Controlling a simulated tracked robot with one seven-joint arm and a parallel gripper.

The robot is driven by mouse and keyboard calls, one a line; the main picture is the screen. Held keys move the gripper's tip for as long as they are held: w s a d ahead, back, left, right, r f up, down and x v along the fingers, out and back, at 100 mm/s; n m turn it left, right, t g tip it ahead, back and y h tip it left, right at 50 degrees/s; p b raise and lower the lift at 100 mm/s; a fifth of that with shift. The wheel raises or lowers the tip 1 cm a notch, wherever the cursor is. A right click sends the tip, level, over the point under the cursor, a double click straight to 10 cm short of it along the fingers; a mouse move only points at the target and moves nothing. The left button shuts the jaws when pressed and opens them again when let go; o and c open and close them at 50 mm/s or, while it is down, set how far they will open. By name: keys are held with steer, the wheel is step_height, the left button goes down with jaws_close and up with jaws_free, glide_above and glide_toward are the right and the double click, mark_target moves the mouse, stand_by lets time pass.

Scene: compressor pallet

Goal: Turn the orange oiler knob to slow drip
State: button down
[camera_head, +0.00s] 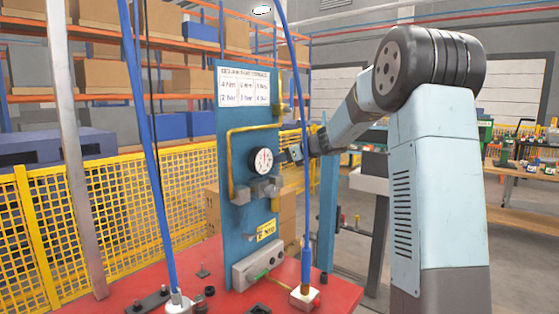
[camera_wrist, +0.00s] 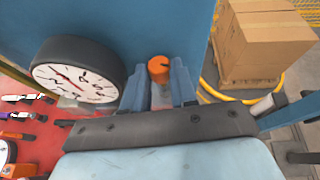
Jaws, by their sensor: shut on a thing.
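The orange oiler knob (camera_wrist: 158,67) shows in the wrist view between the two blue-grey fingers of my gripper (camera_wrist: 160,80), which is shut on it. The knob's top stays visible above the fingers; its lower part is hidden. In the head view my gripper (camera_head: 294,153) reaches in from the right to the blue panel (camera_head: 232,125), just right of the gauge. The knob cannot be made out there. Any mark for slow drip is too small to read.
A round white gauge (camera_wrist: 76,76) is close on the left of my gripper; it also shows in the head view (camera_head: 262,161). Blue straps (camera_head: 305,130) run up from the red pallet (camera_head: 215,262). A yellow fence (camera_head: 110,215) stands behind.

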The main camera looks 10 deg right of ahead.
steer(key=shift+w+d+n+g+y, duration=0.2)
steer(key=shift+n+g+y, duration=0.5)
steer(key=shift+n+g, duration=0.35)
steer(key=shift+w+d+n+g+y, duration=0.1)
steer(key=shift+w+n+g+y, duration=0.05)
steer(key=shift+n+g+y, duration=0.7)
steer(key=c, duration=1.2)
jaws_free()
steer(key=v, duration=1.3)
steer(key=shift+d+r, duration=0.2)
steer(key=shift+d, duration=0.15)
